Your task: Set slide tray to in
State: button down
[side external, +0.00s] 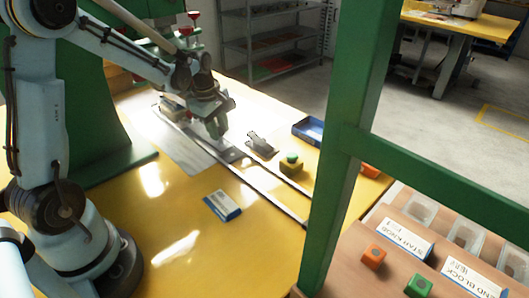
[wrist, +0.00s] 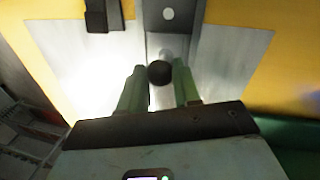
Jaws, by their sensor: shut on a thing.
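The slide tray (side external: 233,154) is a grey metal plate lying between two long rails on the yellow table in the side view. In the wrist view the tray (wrist: 168,35) runs away from my gripper as a grey strip with a round hole near its far end. A dark round knob (wrist: 160,72) stands at its near part. My gripper (side external: 217,133) points down at the tray. In the wrist view its green fingers (wrist: 159,75) are on either side of the knob, shut on it. The knob is hidden by the fingers in the side view.
The rails (side external: 270,186) run towards the front right. A green post (side external: 345,150) stands in front.

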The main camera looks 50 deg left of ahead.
jog(key=c, duration=0.8)
grip_release()
jog(key=shift+a, duration=0.2)
notch_tip(320, 180, up, 12)
jog(key=s, duration=0.2)
jog(key=shift+s+d, duration=0.15)
jog(key=shift+d, duration=0.05)
jog(key=s+d+f+m+t, duration=0.1)
jog(key=s+d+m+t, duration=0.1)
jog(key=s+d+m, duration=0.2)
jog(key=s+d+f+m+t, duration=0.2)
jog(key=s+d+m+t, duration=0.1)
jog(key=d+m, duration=0.8)
jog(key=s+m, duration=0.1)
jog(key=m, duration=0.4)
jog(key=shift+s, duration=0.25)
